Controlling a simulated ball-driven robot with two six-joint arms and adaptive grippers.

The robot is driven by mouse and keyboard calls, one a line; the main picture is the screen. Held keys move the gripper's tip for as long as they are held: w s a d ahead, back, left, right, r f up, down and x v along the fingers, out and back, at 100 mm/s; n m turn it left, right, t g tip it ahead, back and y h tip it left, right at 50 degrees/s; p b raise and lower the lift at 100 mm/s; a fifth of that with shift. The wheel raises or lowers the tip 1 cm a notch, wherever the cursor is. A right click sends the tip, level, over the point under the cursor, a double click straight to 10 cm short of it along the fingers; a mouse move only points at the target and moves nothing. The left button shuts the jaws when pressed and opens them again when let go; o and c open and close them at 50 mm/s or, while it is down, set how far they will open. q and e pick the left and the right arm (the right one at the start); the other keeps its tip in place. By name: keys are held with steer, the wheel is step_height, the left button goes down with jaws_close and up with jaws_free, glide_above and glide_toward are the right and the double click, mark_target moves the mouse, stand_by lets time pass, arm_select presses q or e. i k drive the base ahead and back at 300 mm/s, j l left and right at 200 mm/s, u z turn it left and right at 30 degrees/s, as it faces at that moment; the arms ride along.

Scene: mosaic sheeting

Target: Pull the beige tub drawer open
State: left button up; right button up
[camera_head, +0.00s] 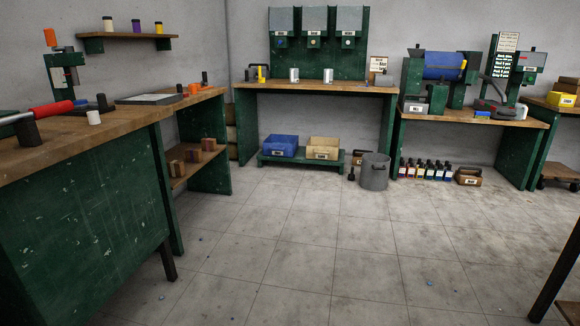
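The beige tub (323,147) sits on a low green stand (301,159) under the back bench, with a small label on its front. It stands to the right of a blue tub (281,145). From here I cannot tell whether it is pulled out at all. Neither of my grippers shows in this view.
The back bench (318,88) spans above the tubs. A grey bin (374,171) stands on the floor to their right, with several bottles (425,169) beyond it. A green-sided workbench (85,226) fills the left. The tiled floor (315,237) in the middle is mostly clear.

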mark_target(323, 149)
steer(key=i, duration=6.35)
